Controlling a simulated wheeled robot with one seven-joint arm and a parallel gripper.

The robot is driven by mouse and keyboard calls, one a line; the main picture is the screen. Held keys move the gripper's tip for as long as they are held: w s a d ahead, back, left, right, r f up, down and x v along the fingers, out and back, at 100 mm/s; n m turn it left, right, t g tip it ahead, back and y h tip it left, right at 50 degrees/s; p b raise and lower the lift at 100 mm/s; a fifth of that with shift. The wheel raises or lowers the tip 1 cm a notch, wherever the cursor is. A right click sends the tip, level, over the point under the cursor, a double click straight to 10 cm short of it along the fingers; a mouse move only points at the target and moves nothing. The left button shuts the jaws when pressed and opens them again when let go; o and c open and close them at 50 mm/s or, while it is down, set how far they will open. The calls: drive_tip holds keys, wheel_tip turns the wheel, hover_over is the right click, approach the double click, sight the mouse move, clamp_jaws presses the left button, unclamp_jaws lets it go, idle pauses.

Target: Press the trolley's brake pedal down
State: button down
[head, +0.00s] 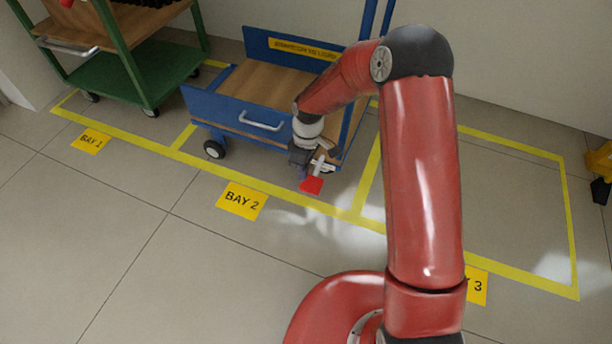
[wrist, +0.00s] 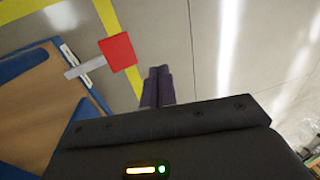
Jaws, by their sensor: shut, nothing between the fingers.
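The blue trolley (head: 232,112) with a wooden deck stands in the bay marked BAY 2. Its brake pedal (head: 312,185) is a red plate on a grey lever at the trolley's front right corner, sticking out over the floor. The pedal also shows in the wrist view (wrist: 118,52), left of my fingertips. My gripper (head: 322,168) is close to the pedal in the head view, partly overlapping the trolley corner. In the wrist view my fingers (wrist: 158,72) are together and empty, with a gap between them and the red plate. I cannot tell their height relative to it.
Yellow tape and the BAY 2 sign (head: 241,200) mark the floor. BAY 3 at the right is empty. A yellow object (head: 600,160) stands at the right edge.

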drive_tip(key=shift+s+a+r, duration=0.1)
drive_tip(key=shift+s+r, duration=0.05)
drive_tip(key=shift+r, duration=0.4)
drive_tip(key=shift+s+r, duration=0.1)
drive_tip(key=shift+r, duration=0.45)
drive_tip(key=s+d+r+m+t+h+p, duration=0.1)
drive_tip(key=s+d+r+m+t+p, duration=0.15)
drive_tip(key=d+r, duration=0.65)
drive_tip(key=s+d+r+m+t+p, duration=0.15)
drive_tip(key=s+r+m, duration=0.25)
drive_tip(key=r, duration=1.1)
drive_tip(key=s+d+r+m+t, duration=0.1)
drive_tip(key=s+d+r+m, duration=0.1)
drive_tip(key=s, duration=0.3)
drive_tip(key=s+d+r+m+t+p, duration=0.1)
drive_tip(key=s+d+r+m, duration=0.2)
drive_tip(key=s+r, duration=0.2)
drive_tip(key=s+d+r+m+t+p, duration=0.1)
drive_tip(key=s+d+r+m, duration=0.1)
drive_tip(key=s, duration=0.4)
drive_tip(key=shift+d+r+t, duration=0.3)
drive_tip(key=shift+d+r, duration=0.25)
drive_tip(key=shift+r, duration=0.15)
